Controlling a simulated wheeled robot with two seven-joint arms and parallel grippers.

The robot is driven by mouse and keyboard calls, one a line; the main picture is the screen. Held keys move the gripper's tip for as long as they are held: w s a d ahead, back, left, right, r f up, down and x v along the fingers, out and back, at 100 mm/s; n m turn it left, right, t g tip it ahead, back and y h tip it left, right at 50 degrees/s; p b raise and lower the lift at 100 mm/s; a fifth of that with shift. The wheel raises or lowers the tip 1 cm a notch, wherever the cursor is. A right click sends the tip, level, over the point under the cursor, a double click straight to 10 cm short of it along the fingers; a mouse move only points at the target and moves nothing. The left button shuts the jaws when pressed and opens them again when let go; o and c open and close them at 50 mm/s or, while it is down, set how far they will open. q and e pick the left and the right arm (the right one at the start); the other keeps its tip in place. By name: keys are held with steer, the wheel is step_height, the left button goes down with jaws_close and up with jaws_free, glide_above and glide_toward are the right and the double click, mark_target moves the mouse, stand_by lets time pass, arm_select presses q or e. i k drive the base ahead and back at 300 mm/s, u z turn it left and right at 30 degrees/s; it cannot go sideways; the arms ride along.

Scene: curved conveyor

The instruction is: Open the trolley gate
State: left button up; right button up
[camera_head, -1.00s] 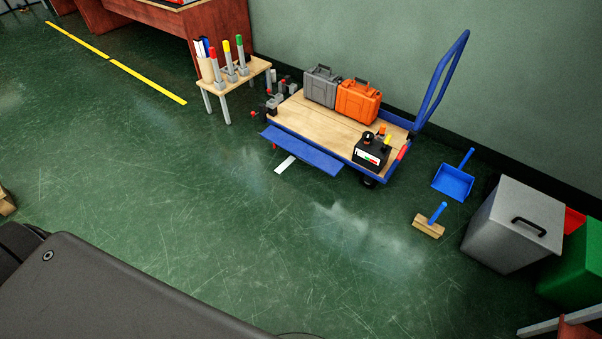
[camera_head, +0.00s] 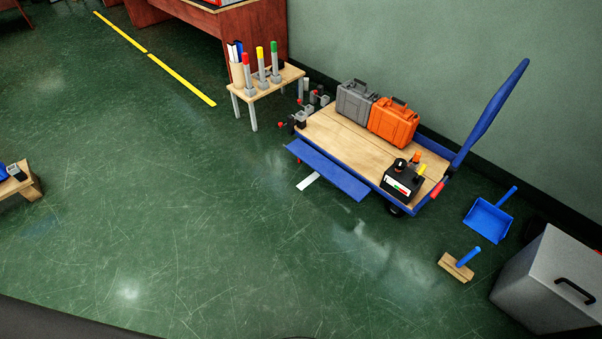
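The trolley (camera_head: 350,141) stands right of centre against the wall, with a wooden deck and a blue push handle (camera_head: 493,110) at its right end. A blue panel (camera_head: 328,170), which looks like the gate, runs along the trolley's near side and appears folded out below deck level. A grey case (camera_head: 355,102), an orange case (camera_head: 393,123) and a black box (camera_head: 402,181) with coloured knobs sit on the deck. A red grip (camera_head: 437,190) shows at the near right corner. Neither of my grippers is in view.
A small table (camera_head: 266,86) with coloured-top cylinders stands left of the trolley. A blue dustpan (camera_head: 487,219), a brush (camera_head: 457,264) and a grey bin (camera_head: 549,281) stand at the right. A wooden piece (camera_head: 22,185) is at the left edge. The green floor in front is clear.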

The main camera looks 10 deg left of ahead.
mark_target(356, 189)
steer(key=u, duration=0.3)
steer(key=i, duration=0.9)
steer(key=z, duration=0.15)
